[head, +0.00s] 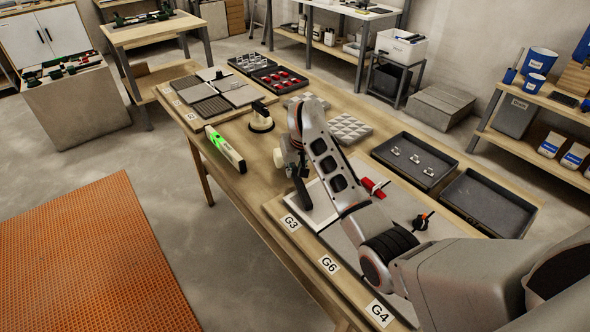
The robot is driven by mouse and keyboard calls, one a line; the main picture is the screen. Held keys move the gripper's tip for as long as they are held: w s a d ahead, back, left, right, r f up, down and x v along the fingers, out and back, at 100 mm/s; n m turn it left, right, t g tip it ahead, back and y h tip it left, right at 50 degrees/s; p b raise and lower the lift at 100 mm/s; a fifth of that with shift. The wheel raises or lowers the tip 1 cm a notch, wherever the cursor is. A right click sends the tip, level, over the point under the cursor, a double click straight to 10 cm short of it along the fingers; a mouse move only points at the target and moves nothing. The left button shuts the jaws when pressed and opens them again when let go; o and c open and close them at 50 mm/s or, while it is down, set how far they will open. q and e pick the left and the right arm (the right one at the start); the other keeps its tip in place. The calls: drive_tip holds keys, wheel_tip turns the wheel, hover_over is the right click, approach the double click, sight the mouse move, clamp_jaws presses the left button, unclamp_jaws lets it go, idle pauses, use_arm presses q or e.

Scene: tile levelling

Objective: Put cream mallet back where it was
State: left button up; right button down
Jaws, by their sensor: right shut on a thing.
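My right gripper (300,186) reaches down over the near part of the workbench (232,158), beside the white tile at label G3. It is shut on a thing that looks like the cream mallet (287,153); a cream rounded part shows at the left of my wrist. My own wrist and fingers hide most of it, so I cannot tell whether it touches the bench. My left gripper is not in view.
A red clamp-like tool (374,187) lies on the tiles. Dark trays (487,203) line the far right side. Patterned grey tiles (350,128) lie behind.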

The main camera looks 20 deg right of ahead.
sight(299, 180)
drive_tip(key=shift+f+b, duration=0.25)
drive_tip(key=shift+b, duration=0.15)
drive_tip(key=c, duration=2)
unclamp_jaws()
drive_tip(key=shift+o, duration=0.2)
drive_tip(key=shift+r+p, duration=0.3)
drive_tip(key=shift+p, duration=0.05)
drive_tip(key=p+v, duration=0.1)
drive_tip(key=v, duration=1.1)
